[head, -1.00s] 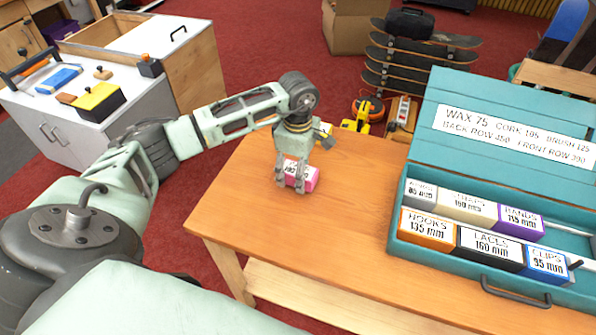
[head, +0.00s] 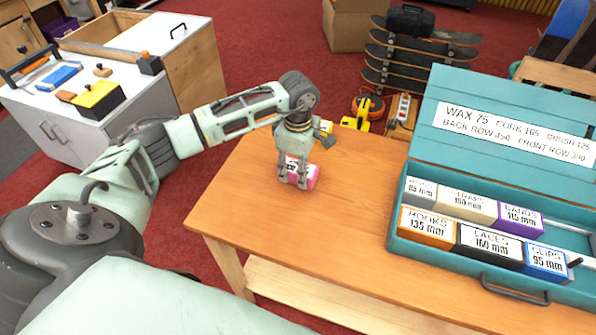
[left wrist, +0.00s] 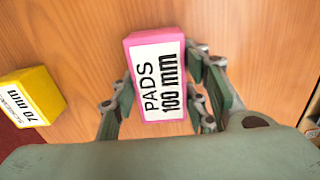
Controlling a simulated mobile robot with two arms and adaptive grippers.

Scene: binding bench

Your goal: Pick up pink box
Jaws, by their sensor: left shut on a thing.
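The pink box (head: 312,176) has a white label reading PADS 100 mm and is near the left end of the wooden table. My left gripper (head: 296,173) points down over it with its fingers shut on its sides. In the left wrist view, the pink box (left wrist: 158,75) sits between the two fingers (left wrist: 160,105), label facing the camera. I cannot tell whether its underside touches the table. My right gripper is not in view.
A yellow box (left wrist: 32,98) marked 70 mm stands near the pink box, mostly hidden behind my gripper in the head view. A teal open case (head: 405,240) with several labelled boxes takes up the table's right side. The wooden table (head: 340,235) is bare between.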

